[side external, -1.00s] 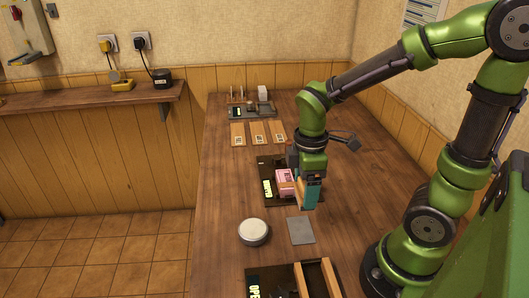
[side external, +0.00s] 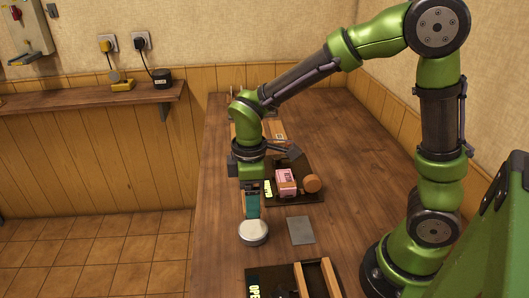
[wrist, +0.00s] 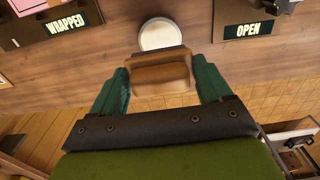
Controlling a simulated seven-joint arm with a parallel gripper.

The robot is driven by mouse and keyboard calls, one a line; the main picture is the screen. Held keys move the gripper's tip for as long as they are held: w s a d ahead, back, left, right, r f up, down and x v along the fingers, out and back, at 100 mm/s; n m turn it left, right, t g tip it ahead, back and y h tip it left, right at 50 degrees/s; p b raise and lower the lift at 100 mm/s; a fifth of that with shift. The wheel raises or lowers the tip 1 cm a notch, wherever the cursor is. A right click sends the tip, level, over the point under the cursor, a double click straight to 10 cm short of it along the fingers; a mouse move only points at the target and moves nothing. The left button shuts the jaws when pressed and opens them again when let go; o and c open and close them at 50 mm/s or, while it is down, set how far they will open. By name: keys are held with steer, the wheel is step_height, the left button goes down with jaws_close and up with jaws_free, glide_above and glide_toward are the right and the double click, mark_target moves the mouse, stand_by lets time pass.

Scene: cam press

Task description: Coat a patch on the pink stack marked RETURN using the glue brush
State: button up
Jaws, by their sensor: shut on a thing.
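The pink stack (side external: 287,182) lies on a black tray (side external: 306,199) in the middle of the table; its dark marking is too small to read. A corner of it shows in the wrist view (wrist: 12,12). My gripper (side external: 252,213) is left of and nearer than the stack, directly above the round pale pot (side external: 254,233). In the wrist view its teal fingers are shut on a wooden piece (wrist: 160,73), which looks like the glue brush's handle. The bristles are hidden, so I cannot tell whether they touch the pot.
A round brown object (side external: 312,184) sits beside the stack. A grey flat plate (side external: 301,230) lies right of the pot. A tray marked OPEN (side external: 262,276) with wooden bars is at the near edge. A WRAPPED sign (wrist: 66,24) shows in the wrist view.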

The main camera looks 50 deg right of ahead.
steer(key=shift+f, duration=2.85)
steer(key=shift+d+f, duration=0.1)
steer(key=shift+f, duration=0.5)
steer(key=shift+r, duration=0.1)
steer(key=shift+r, duration=3.45)
